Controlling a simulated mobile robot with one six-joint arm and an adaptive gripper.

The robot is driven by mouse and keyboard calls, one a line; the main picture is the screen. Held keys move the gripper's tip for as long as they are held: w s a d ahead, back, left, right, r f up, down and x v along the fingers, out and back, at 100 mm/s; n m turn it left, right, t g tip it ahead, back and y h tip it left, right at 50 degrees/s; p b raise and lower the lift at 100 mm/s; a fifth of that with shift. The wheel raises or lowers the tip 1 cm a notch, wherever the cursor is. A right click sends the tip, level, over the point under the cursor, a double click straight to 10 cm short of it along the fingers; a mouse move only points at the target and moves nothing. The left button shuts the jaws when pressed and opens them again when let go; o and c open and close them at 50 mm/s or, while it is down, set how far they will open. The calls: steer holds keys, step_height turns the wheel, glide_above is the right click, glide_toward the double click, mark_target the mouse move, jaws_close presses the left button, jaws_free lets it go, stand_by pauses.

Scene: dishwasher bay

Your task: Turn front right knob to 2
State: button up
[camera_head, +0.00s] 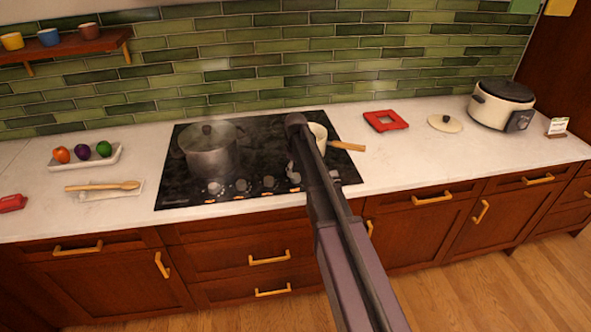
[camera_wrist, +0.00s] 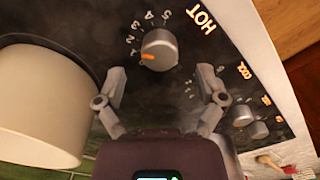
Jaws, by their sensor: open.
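In the wrist view my gripper (camera_wrist: 161,80) is open and empty, its two fingers spread wide. A silver knob (camera_wrist: 161,46) lies just beyond the fingertips, roughly centred between them, and I see no contact. Its orange mark points to the lower left in this view, just below the 1 on the printed 1 to 5 scale. The word HOT is printed beside it. In the head view a row of knobs (camera_head: 241,186) runs along the front of the black cooktop (camera_head: 180,196).
A cream pan (camera_wrist: 35,105) stands close to my gripper on the left in the wrist view. A steaming pot (camera_head: 210,155) stands on the cooktop's left. A red trivet (camera_head: 372,121), a lid (camera_head: 445,123) and a cooker (camera_head: 490,110) sit to the right.

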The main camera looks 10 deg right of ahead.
mark_target(296, 175)
steer(key=shift+r+p, duration=5.1)
steer(key=shift+r, duration=0.3)
steer(key=s+f+m+b, duration=0.3)
steer(key=s+f+b, duration=0.2)
steer(key=s, duration=0.5)
steer(key=s+f+m+b, duration=0.3)
steer(key=s+f+b, duration=0.2)
steer(key=s, duration=0.5)
steer(key=s+f+m+b, duration=0.3)
steer(key=s+f+b, duration=0.2)
steer(key=s, duration=0.5)
steer(key=shift+f, duration=0.15)
steer(key=shift+s, duration=0.1)
